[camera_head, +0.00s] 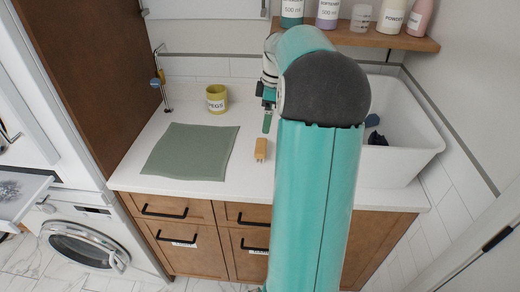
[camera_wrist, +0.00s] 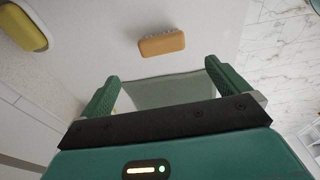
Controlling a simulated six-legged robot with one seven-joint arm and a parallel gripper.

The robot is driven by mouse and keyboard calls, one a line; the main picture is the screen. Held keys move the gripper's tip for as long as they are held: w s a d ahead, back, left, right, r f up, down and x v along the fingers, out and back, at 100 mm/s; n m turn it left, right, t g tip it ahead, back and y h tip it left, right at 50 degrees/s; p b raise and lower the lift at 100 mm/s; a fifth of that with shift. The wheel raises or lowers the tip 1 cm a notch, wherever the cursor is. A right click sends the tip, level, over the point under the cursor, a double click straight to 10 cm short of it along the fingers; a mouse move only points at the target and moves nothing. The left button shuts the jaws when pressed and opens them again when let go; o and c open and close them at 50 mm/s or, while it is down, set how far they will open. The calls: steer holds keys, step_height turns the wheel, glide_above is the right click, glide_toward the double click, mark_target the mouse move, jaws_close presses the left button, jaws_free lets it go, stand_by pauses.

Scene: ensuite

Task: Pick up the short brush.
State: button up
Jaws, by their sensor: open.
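The short brush, a small tan wooden block (camera_head: 261,149), lies on the white counter just right of the green cloth. In the wrist view the brush (camera_wrist: 162,43) lies beyond the fingertips, clear of them. My gripper (camera_head: 267,122) is above the counter, close behind the brush in the head view, partly hidden by my teal arm. In the wrist view its two green fingers are spread apart (camera_wrist: 162,72) with nothing held between them.
A green cloth (camera_head: 192,151) lies flat on the counter. A white basin (camera_head: 410,145) is at right, under a shelf of bottles (camera_head: 390,41). A yellow object (camera_wrist: 22,25) shows in the wrist view.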

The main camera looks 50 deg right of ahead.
glide_above(261, 146)
steer(key=d, duration=0.1)
steer(key=f, duration=0.4)
steer(key=s+f, duration=0.1)
steer(key=f, duration=0.2)
steer(key=shift+f, duration=0.1)
steer(key=shift+w+a+f, duration=0.15)
steer(key=shift+w+f, duration=0.05)
steer(key=shift+f, duration=0.8)
steer(key=shift+w+a+f, duration=0.15)
steer(key=shift+f, duration=0.85)
steer(key=shift+w+a+f, duration=0.15)
steer(key=shift+w+f, duration=0.05)
steer(key=shift+f, duration=0.8)
steer(key=c, duration=0.9)
